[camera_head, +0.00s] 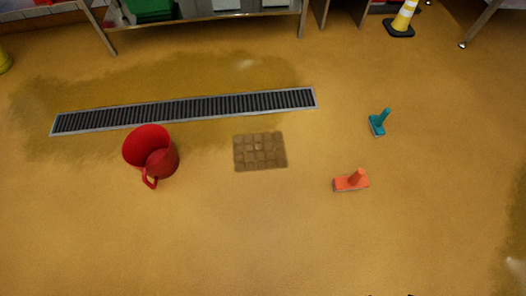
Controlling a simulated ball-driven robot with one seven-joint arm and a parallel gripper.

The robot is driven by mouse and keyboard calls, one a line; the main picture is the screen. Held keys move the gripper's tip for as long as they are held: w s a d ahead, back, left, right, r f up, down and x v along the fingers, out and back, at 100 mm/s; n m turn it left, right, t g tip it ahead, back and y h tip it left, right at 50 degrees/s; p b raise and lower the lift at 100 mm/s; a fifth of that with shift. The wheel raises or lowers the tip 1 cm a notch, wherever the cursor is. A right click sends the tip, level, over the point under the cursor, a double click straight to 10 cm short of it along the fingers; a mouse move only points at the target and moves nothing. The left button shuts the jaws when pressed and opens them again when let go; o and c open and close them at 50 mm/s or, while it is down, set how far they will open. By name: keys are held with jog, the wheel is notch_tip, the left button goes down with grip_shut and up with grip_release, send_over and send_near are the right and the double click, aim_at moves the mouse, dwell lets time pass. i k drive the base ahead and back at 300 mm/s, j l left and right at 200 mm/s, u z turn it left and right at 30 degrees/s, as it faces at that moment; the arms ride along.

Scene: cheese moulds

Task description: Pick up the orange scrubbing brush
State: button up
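The orange scrubbing brush (345,184) lies on the yellow-brown floor, right of the picture's middle. Its flat block rests on the floor and a short handle stands up, tilted to the right. Nothing touches it. A teal brush (377,125) of similar shape lies farther back and a little to the right, apart from it. My gripper is not in view; only tiny dark specks show at the bottom edge, and I cannot tell what they are.
A red jug-like container (146,145) stands on the left. A brown square patch (260,151) lies between it and the orange brush. A long floor drain (190,109) runs behind. A yellow-white cone (403,18) stands at the back right. The floor in front is clear.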

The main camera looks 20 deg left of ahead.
aim_at(355, 178)
jog(key=i+l, duration=0.2)
jog(key=i, duration=0.25)
jog(key=i+l+z, duration=0.1)
jog(key=i, duration=0.3)
jog(key=i+l, duration=0.3)
jog(key=i, duration=0.15)
